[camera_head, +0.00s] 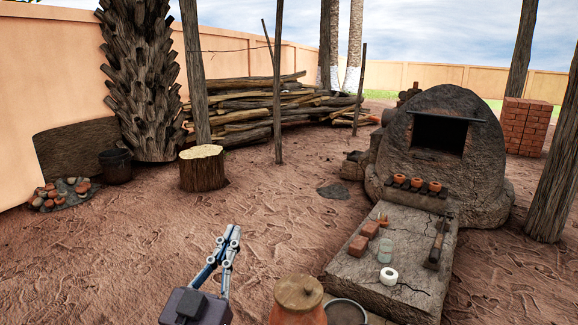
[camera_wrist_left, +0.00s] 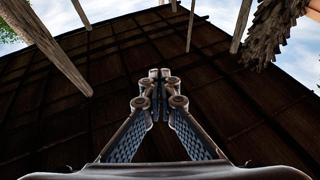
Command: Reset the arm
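My left gripper (camera_head: 232,233) shows at the bottom of the head view, raised over the bare ground and pointing up. In the left wrist view its two fingers (camera_wrist_left: 159,74) come together at the tips. It is shut with nothing visible between the fingers. Behind it in that view are a dark roof and wooden posts, so the wrist camera faces upward. My right gripper shows in neither view.
A lidded clay pot (camera_head: 298,300) stands right of my gripper. Behind are a mud kiln (camera_head: 470,150) and a stump (camera_head: 203,172). The ground between is open.

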